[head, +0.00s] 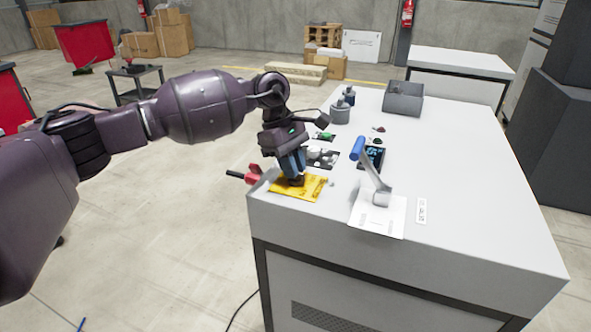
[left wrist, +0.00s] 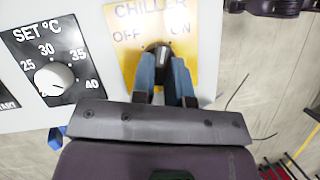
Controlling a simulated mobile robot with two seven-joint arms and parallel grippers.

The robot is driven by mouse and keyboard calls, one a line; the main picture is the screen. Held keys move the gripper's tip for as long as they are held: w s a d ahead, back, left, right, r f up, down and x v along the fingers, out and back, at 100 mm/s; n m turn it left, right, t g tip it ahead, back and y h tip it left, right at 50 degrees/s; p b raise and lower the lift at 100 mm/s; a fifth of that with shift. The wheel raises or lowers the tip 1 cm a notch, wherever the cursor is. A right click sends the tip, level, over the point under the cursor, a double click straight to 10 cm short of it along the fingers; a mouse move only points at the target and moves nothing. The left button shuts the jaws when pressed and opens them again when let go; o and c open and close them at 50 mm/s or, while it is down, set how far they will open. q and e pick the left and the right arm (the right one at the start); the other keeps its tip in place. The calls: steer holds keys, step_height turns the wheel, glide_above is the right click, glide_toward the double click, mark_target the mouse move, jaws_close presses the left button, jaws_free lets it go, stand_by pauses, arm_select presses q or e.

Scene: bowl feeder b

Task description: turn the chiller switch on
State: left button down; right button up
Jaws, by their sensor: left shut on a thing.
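The chiller switch is a black rotary knob (left wrist: 157,47) on a yellow plate (left wrist: 125,62) marked CHILLER, OFF at left and ON at right. In the head view the yellow plate (head: 311,190) lies at the near left corner of the bench top. My left gripper (head: 294,174) reaches down onto the knob. In the left wrist view its two blue-grey fingers (left wrist: 164,75) are shut on the knob, one on each side. The fingers hide part of the knob, and I cannot tell surely which mark it points to. My right gripper is not in view.
A white SET °C dial (left wrist: 55,79) sits beside the yellow plate. A red part (head: 254,174) sticks out at the bench's left edge. A grey bin (head: 403,99) stands farther back.

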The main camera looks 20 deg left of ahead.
arm_select(q)
steer(key=m+b, duration=0.1)
steer(key=m+g+b, duration=0.1)
steer(key=m, duration=0.1)
steer(key=shift+w+d+f+y, duration=0.1)
steer(key=shift+f+y, duration=0.3)
steer(key=shift+m, duration=0.4)
steer(key=shift+r+m+g+b, duration=0.1)
steer(key=shift+m+g+b, duration=0.2)
steer(key=shift+m+b, duration=0.2)
steer(key=shift+r+m, duration=0.1)
steer(key=shift+m, duration=0.2)
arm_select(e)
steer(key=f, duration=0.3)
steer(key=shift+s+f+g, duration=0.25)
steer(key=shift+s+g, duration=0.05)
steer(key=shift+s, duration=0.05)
arm_select(q)
steer(key=shift+y, duration=0.3)
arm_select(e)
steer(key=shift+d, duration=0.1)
arm_select(q)
steer(key=shift+r, duration=0.1)
steer(key=c, duration=1.1)
jaws_free()
steer(key=shift+r, duration=0.15)
